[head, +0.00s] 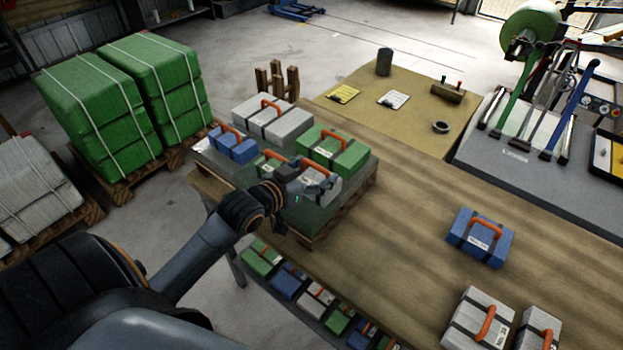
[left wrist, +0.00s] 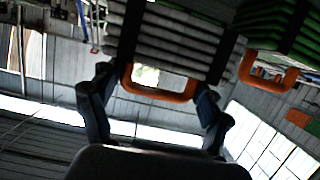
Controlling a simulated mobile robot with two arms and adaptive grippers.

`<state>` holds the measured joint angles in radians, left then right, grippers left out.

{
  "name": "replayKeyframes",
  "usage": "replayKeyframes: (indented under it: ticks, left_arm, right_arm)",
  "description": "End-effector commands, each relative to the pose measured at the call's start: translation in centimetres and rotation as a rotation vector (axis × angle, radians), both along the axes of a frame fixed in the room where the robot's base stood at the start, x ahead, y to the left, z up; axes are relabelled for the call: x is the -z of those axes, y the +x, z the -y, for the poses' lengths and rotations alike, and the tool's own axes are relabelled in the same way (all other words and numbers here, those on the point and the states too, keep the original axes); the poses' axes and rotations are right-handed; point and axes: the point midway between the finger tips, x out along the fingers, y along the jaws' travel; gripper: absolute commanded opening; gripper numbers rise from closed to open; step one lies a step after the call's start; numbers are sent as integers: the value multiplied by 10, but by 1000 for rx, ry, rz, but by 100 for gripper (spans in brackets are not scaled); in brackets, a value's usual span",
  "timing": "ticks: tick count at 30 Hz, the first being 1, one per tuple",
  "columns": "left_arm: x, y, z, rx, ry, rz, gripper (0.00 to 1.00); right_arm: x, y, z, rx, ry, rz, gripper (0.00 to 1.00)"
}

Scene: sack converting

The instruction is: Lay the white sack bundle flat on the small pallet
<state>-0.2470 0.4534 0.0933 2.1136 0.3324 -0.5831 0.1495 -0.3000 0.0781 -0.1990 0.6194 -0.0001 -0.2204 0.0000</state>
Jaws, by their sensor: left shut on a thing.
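My left gripper (head: 296,188) reaches in from the left over the small pallet (head: 322,236) at the table's left end. It is shut on the orange handle of a white sack bundle (head: 334,190). The left wrist view shows the fingers (left wrist: 155,105) at both sides of that handle (left wrist: 160,95), with the layered pale bundle (left wrist: 170,45) beyond it. The bundle is over the pallet's near part; whether it touches what is below I cannot tell. The gripper hides part of it. My right gripper is not in view.
On the pallet load are a blue bundle (head: 232,147), another white bundle (head: 272,120) and a green bundle (head: 336,152); another green one is partly hidden. A blue bundle (head: 480,238) and white bundles (head: 480,318) stand on the table (head: 400,265). Its middle is clear.

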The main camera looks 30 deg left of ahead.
Motion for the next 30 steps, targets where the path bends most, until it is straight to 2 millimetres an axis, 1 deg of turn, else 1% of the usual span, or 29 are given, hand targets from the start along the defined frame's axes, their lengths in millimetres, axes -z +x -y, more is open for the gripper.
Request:
replayKeyframes:
  ticks: [1, 5, 9, 12, 23, 24, 26, 27, 30]
  left_arm:
    - [2, 1, -2, 0, 0, 1, 44]
    - [11, 4, -9, -2, 2, -1, 44]
    - [31, 4, -8, -2, -1, -2, 44]
    - [39, 4, -8, -1, 0, 0, 44]
    - [45, 4, -8, 0, 1, 2, 44]
    - [44, 4, -8, 0, 1, 1, 84]
    - [44, 4, -8, 0, 1, 1, 96]
    - [44, 4, -8, 0, 1, 1, 100]
    - [44, 4, -8, 0, 1, 1, 100]
  right_arm:
    - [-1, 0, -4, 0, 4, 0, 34]
    - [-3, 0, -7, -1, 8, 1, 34]
    - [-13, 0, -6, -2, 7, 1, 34]
    - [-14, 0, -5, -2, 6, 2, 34]
    - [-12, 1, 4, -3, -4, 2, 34]
    - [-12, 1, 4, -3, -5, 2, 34]
    - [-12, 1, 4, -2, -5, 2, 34]
    - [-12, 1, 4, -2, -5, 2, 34]
    - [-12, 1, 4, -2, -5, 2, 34]
